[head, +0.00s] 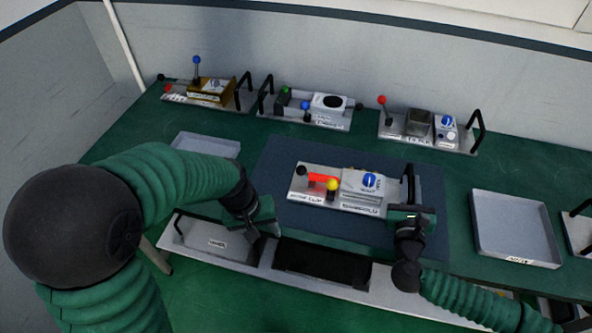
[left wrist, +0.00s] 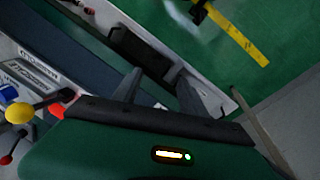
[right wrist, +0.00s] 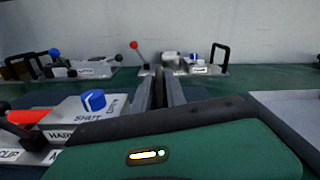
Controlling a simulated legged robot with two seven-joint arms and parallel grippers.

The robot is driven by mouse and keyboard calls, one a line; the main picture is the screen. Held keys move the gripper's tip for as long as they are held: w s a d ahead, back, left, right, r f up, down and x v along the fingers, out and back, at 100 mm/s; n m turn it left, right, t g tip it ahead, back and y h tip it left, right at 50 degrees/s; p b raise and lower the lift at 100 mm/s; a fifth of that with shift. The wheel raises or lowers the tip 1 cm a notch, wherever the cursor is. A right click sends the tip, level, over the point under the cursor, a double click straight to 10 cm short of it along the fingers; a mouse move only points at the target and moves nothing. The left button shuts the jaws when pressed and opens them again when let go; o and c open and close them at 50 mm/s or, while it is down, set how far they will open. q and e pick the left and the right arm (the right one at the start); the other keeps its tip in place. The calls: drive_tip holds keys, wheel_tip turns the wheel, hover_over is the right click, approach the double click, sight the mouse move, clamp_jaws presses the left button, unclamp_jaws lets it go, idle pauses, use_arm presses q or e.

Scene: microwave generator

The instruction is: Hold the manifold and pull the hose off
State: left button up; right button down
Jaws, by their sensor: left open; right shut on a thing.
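The manifold (head: 362,185) sits on a light plate on a dark blue mat, with a blue knob on top. The knob also shows in the right wrist view (right wrist: 94,100). A short red piece (head: 318,180), possibly the hose, lies at its left, partly behind a yellow ball knob (head: 332,184). A black ball knob (head: 301,170) is at the plate's left end. My right gripper (head: 410,212) is shut on the black handle (head: 408,178) at the plate's right end. My left gripper (head: 262,230) is open and empty, left of the plate and apart from it.
Three other fixtures with levers stand along the back: left (head: 210,88), middle (head: 318,105), right (head: 425,126). A shallow grey tray (head: 512,228) is at right, another (head: 206,145) at left. Open bins (head: 215,240) line the front edge. Mat around the plate is clear.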

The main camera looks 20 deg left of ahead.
use_arm(q)
drive_tip(key=w+n+h, duration=0.1)
drive_tip(key=w+n, duration=0.1)
drive_tip(key=w+n+h, duration=0.1)
drive_tip(key=w+n, duration=0.1)
drive_tip(key=w, duration=0.1)
drive_tip(key=w+n+h, duration=0.2)
drive_tip(key=shift+w+a+r+n+g, duration=0.15)
drive_tip(key=shift+w+r+n+g, duration=0.15)
drive_tip(key=shift+w, duration=0.1)
drive_tip(key=w+n+h, duration=0.1)
drive_tip(key=w+a+n, duration=0.1)
drive_tip(key=w+r+n+h, duration=0.1)
drive_tip(key=shift+w+a+h, duration=0.25)
drive_tip(key=shift+a+h, duration=0.05)
drive_tip(key=shift+a, duration=0.05)
drive_tip(key=w+a+r+n+t+h, duration=0.3)
drive_tip(key=w+a+r+n+h, duration=0.1)
drive_tip(key=w+a+n+h, duration=0.15)
approach(317, 175)
drive_tip(key=w+d+f, duration=0.1)
drive_tip(key=w+d+f+y, duration=0.1)
drive_tip(key=shift+d+m, duration=0.25)
drive_tip(key=shift+d, duration=0.15)
clamp_jaws()
drive_tip(key=shift+w, duration=0.1)
